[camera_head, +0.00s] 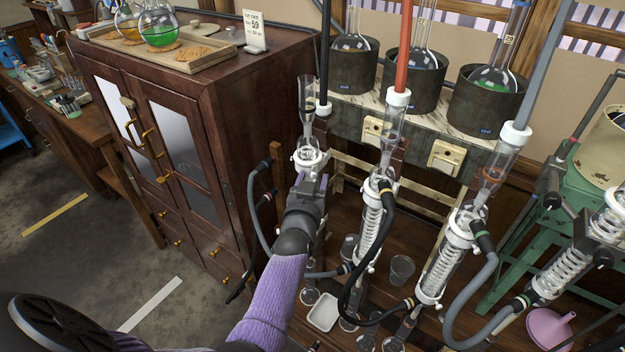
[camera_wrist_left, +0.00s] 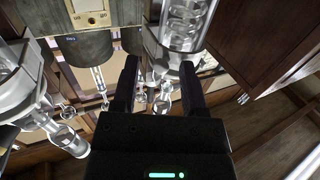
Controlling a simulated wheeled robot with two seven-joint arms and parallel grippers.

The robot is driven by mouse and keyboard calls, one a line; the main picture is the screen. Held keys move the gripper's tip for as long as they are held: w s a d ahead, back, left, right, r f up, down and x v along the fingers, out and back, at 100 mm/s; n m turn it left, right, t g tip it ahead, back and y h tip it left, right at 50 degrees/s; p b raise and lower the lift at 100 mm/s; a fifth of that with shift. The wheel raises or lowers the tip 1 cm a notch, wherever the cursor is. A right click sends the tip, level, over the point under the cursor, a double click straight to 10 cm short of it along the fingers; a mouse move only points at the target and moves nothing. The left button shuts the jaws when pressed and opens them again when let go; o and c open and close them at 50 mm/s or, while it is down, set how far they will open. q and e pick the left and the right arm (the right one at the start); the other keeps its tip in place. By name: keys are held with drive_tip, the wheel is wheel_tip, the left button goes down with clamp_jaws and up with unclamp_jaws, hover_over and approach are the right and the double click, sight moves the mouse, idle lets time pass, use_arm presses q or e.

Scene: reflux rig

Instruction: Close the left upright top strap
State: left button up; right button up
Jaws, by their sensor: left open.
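The left upright is a glass condenser (camera_head: 307,100) held by a white strap (camera_head: 308,157) near its top. My left gripper (camera_head: 311,184) is just below that strap in the head view and hides the glass behind it. In the left wrist view its two dark fingers (camera_wrist_left: 160,88) are spread apart, with nothing clearly held between them. A glass coil body with a white collar (camera_wrist_left: 172,62) stands just beyond the fingertips there. I cannot tell whether the strap is open or shut, or whether the fingers touch it. My right gripper is not in view.
A second condenser (camera_head: 372,215) and a third (camera_head: 447,255) stand to the right, with grey and black hoses. A dark wooden cabinet (camera_head: 225,130) is close on the left. A shelf (camera_head: 455,128) behind bears several flasks in dark pots.

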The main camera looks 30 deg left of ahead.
use_arm(q)
drive_tip(key=p+v, duration=0.6)
drive_tip(key=v, duration=0.3)
drive_tip(key=shift+s, duration=0.4)
drive_tip(key=shift+d, duration=0.15)
